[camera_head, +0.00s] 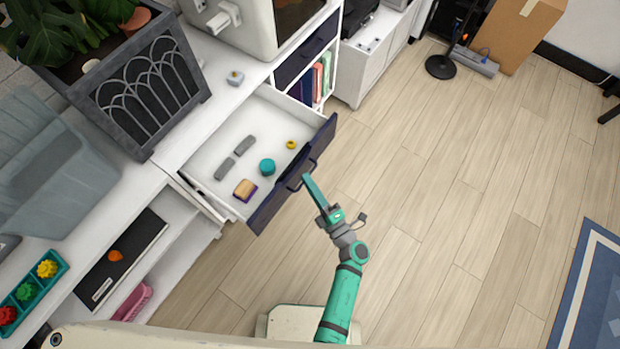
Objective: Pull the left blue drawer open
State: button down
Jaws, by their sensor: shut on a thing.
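The left blue drawer (262,209) stands pulled out from the white cabinet, and its white inside shows. Its dark blue front faces the floor side and carries a dark bar handle (294,186). My gripper (306,178) reaches up from the lower right, and its tip is at the handle, shut on it. The fingers are thin from this height, so the exact grip on the bar is hard to make out. In the drawer lie two grey blocks (243,146), a teal round piece (267,166), a small yellow piece (291,144) and a tan-and-purple block (245,189).
Another blue drawer front (304,55) is shut farther along the cabinet, above shelved books. A dark planter (150,90) and a small grey piece (235,77) stand on the top. A teal tray (30,290) holds coloured pieces at lower left. The wooden floor (430,180) to the right is clear.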

dwell(0.3)
jog(key=c, duration=1.9)
grip_release()
jog(key=shift+s, duration=0.1)
jog(key=v, duration=1)
jog(key=shift+s+d, duration=0.25)
jog(key=s+a+r+m+h, duration=0.1)
jog(key=s+r+m+h, duration=0.5)
jog(key=m, duration=0.6)
jog(key=s+a+r+m+g+h, duration=0.1)
jog(key=s+r+m+h, duration=0.4)
jog(key=s+r+m, duration=0.6)
jog(key=shift+s+a+m+h, duration=0.15)
jog(key=shift+a+m+h, duration=0.25)
jog(key=shift+a+m, duration=0.4)
